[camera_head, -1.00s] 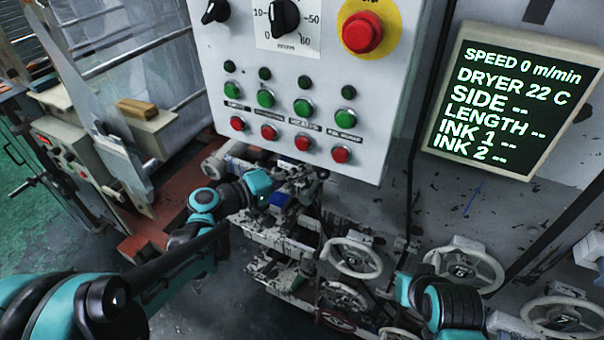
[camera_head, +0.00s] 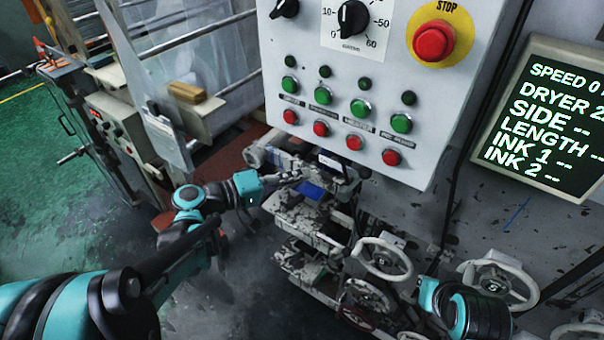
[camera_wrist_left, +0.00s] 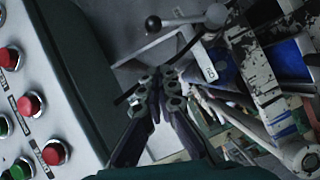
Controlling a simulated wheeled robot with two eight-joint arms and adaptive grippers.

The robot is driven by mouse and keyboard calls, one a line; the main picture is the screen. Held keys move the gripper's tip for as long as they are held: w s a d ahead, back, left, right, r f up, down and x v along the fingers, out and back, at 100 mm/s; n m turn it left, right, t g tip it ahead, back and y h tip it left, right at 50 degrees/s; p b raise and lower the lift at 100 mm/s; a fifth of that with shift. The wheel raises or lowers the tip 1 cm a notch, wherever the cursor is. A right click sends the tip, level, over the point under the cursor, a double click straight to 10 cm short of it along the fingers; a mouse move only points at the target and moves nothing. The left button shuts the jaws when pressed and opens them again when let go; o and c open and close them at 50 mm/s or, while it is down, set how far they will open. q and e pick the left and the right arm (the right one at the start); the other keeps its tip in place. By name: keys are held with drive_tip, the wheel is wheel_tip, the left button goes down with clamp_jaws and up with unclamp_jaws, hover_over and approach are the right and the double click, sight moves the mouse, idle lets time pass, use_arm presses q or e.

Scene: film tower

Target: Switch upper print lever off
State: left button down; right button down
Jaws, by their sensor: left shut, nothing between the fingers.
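In the left wrist view a lever with a black ball knob (camera_wrist_left: 152,24) runs to a pale round hub (camera_wrist_left: 215,16). I cannot tell whether it is the upper print lever, or its on/off position. My left gripper (camera_wrist_left: 160,82) is shut and empty, its fingertips below the knob in that picture and apart from it. In the head view my left gripper (camera_head: 287,181) reaches in at the stacked print units (camera_head: 300,212), under the control panel. The lever is too small to make out there. My right arm shows at the lower right, its gripper out of view.
The white control panel (camera_head: 385,95) with green and red buttons overhangs the print units; its red buttons (camera_wrist_left: 30,103) are close on the left in the wrist view. White handwheels (camera_head: 384,258) stand to the lower right. A display (camera_head: 545,118) hangs at right. Open floor (camera_head: 60,225) lies left.

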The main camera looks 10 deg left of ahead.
use_arm(q)
drive_tip(key=shift+a, duration=0.1)
drive_tip(key=s+d+f+m+g+y+b, duration=0.25)
drive_tip(key=s+f+g+y+b, duration=0.35)
drive_tip(key=f, duration=0.6)
drive_tip(key=s+a+f+m+t+y+b, duration=0.2)
drive_tip(key=s+a+f+m+y+b, duration=0.1)
drive_tip(key=s+a+f+y, duration=0.3)
drive_tip(key=shift+s+f, duration=0.5)
drive_tip(key=shift+s, duration=0.75)
